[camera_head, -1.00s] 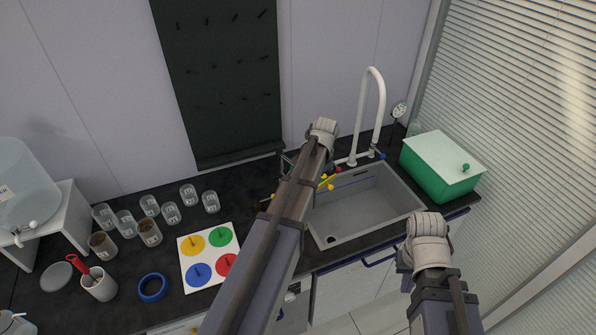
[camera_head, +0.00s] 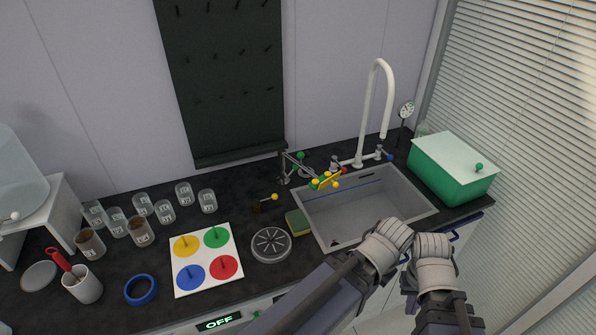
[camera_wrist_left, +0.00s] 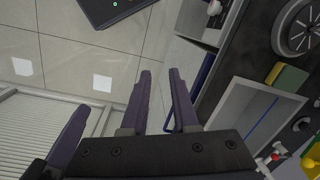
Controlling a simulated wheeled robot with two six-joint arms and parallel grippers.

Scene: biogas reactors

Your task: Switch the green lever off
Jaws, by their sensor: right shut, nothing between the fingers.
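A green-knobbed lever (camera_head: 301,156) stands behind the sink's left back corner, beside small grey fittings. A bar with yellow, red and green knobs (camera_head: 325,181) sticks out over the sink's back left edge; I cannot tell each knob's setting. My right gripper (camera_head: 409,288) is low in front of the sink, shut and empty, partly hidden by my arms. My left gripper is hidden behind its wrist in the head view. In the left wrist view, the left gripper (camera_wrist_left: 160,92) points over the floor, its two fingers apart with nothing between them. Both are well away from the levers.
The grey sink (camera_head: 345,228) has a tall white faucet (camera_head: 368,110) behind it and a green box (camera_head: 450,170) at right. A yellow-tipped lever (camera_head: 274,197), sponge (camera_head: 298,222), round grey drain (camera_head: 271,244) and coloured board (camera_head: 206,282) lie to the left. A lit sign (camera_head: 219,322) reads OFF.

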